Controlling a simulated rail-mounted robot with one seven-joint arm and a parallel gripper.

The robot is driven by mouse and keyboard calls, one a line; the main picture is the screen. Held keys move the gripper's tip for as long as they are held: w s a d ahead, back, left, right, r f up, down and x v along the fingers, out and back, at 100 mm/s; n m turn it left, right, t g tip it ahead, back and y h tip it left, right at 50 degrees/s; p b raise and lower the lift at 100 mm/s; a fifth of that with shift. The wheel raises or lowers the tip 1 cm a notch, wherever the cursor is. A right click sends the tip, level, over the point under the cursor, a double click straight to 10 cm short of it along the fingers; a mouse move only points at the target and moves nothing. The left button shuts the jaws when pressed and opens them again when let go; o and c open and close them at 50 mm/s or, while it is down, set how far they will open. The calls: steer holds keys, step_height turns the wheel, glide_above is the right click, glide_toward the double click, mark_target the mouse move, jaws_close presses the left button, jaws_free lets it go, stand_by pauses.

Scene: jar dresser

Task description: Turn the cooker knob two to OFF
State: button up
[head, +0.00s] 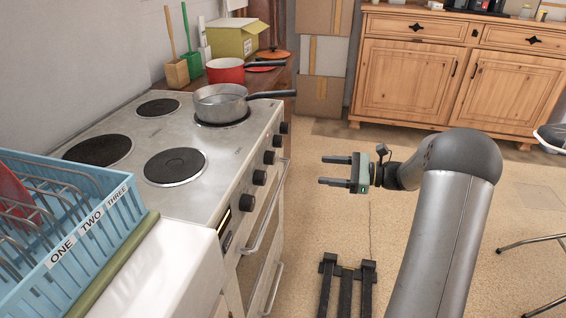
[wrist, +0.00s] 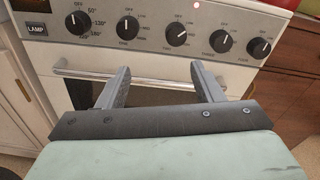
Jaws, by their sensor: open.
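The cooker (head: 215,210) stands at the left with a row of black knobs on its front panel. Knob two (wrist: 177,34) is the middle one in the wrist view, with its label below it and an OFF mark above. Its pale pointer mark looks turned to the upper right, away from OFF. It also shows in the head view (head: 268,157). My gripper (head: 322,170) is open and empty, apart from the cooker front and pointing at it. In the wrist view the gripper (wrist: 160,72) has its fingers below the knob row, in front of the oven handle.
Knob one (wrist: 127,28) and knob three (wrist: 220,41) flank knob two closely. The oven handle (wrist: 150,82) juts out below. A small red light (wrist: 196,4) glows on the panel.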

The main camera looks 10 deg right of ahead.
steer(key=w+d+t, duration=0.1)
steer(key=d, duration=0.1)
steer(key=b, duration=0.3)
glide_toward(275, 158)
steer(key=shift+m, duration=0.4)
steer(key=x, duration=0.9)
steer(key=shift+s+a+r, duration=0.15)
steer(key=shift+a, duration=0.05)
steer(key=c, duration=1)
